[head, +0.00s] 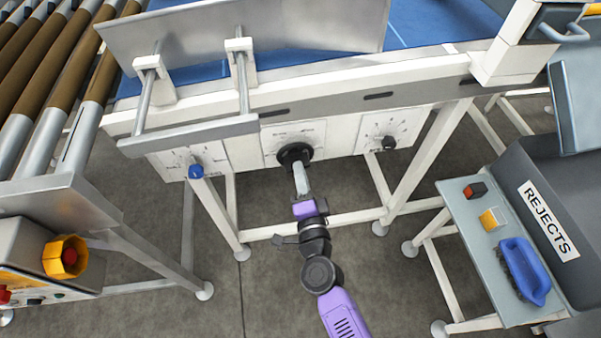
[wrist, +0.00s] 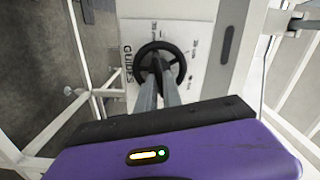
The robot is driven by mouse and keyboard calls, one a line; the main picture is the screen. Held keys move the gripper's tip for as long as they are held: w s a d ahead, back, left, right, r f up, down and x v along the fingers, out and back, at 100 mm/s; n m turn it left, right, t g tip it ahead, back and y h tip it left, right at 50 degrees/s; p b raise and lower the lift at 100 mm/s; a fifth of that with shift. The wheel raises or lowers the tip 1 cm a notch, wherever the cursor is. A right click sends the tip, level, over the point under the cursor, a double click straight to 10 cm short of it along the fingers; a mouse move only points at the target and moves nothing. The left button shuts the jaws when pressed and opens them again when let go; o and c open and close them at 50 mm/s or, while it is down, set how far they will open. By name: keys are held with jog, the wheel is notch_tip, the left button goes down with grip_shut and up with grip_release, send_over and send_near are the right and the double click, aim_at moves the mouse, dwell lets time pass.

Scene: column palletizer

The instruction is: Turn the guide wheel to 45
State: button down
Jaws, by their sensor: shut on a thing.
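The guide wheel (head: 295,153) is a black handwheel on a white panel in the middle of the machine's front. In the wrist view the wheel (wrist: 173,56) shows its ring and spokes, beside the word GUIDES. The scale marks around it are too small to read. My gripper (head: 297,168) reaches the wheel from below. In the wrist view its two grey fingers (wrist: 159,72) meet the wheel near the hub and the near side of the ring, shut on part of it. The fingers hide that part, so I cannot tell exactly which piece is held.
A blue knob (head: 196,171) is on a panel to the left, and a black knob (head: 389,142) is on a panel to the right. A rejects bin (head: 548,219) and a side table (head: 467,226) stand at the right. White frame legs flank my arm.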

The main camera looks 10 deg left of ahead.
jog(key=c, duration=1.5)
grip_release()
jog(key=shift+s, duration=0.1)
jog(key=v, duration=0.7)
jog(key=shift+s, duration=0.35)
jog(key=shift+d+f, duration=0.1)
jog(key=shift+d, duration=0.05)
